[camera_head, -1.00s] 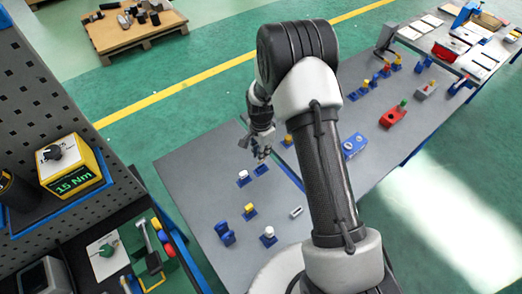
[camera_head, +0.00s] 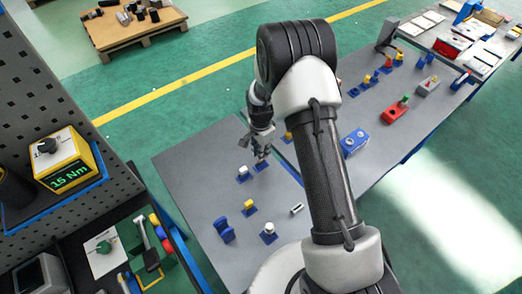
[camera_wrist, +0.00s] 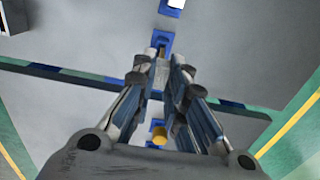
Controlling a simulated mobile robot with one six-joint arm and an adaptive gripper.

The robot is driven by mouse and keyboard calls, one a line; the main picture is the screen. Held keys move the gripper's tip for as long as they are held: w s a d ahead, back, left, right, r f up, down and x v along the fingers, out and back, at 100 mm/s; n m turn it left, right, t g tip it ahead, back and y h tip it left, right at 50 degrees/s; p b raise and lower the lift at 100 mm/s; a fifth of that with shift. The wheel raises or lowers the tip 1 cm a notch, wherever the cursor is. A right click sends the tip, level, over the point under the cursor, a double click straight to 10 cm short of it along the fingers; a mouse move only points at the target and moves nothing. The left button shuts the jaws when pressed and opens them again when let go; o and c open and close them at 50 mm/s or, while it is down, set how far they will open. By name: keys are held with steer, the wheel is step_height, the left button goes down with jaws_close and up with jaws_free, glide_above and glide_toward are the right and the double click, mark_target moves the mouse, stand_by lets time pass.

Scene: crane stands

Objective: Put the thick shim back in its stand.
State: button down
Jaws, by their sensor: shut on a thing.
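My gripper (camera_head: 262,157) is low over the left grey table, at a small blue stand (camera_head: 263,167). In the wrist view its fingers (camera_wrist: 162,66) are closed on a pale grey piece, the thick shim (camera_wrist: 160,76), which sits between the fingertips. The blue stand (camera_wrist: 161,41) shows just beyond the fingertips in that view, with a slot-like dark part. The shim's lower end is hidden, so I cannot tell whether it touches or enters the stand. In the head view the fingers hide the shim.
Blue stands with white-topped pieces stand nearby (camera_head: 243,173) (camera_head: 268,230), and a yellow-topped one (camera_head: 249,207) is in front. An empty-looking blue block (camera_head: 224,230) and a small grey piece (camera_head: 296,209) lie nearer.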

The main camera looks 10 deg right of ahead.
steer(key=shift+f+b, duration=1.55)
steer(key=shift+f, duration=0.4)
steer(key=shift+f+b, duration=0.35)
steer(key=shift+b, duration=0.05)
stand_by(1.1)
steer(key=shift+s, duration=0.15)
steer(key=c, duration=1.8)
jaws_free()
steer(key=shift+o, duration=1.2)
steer(key=shift+r, duration=0.15)
steer(key=shift+o, duration=0.2)
steer(key=shift+r, duration=0.1)
steer(key=shift+p, duration=0.3)
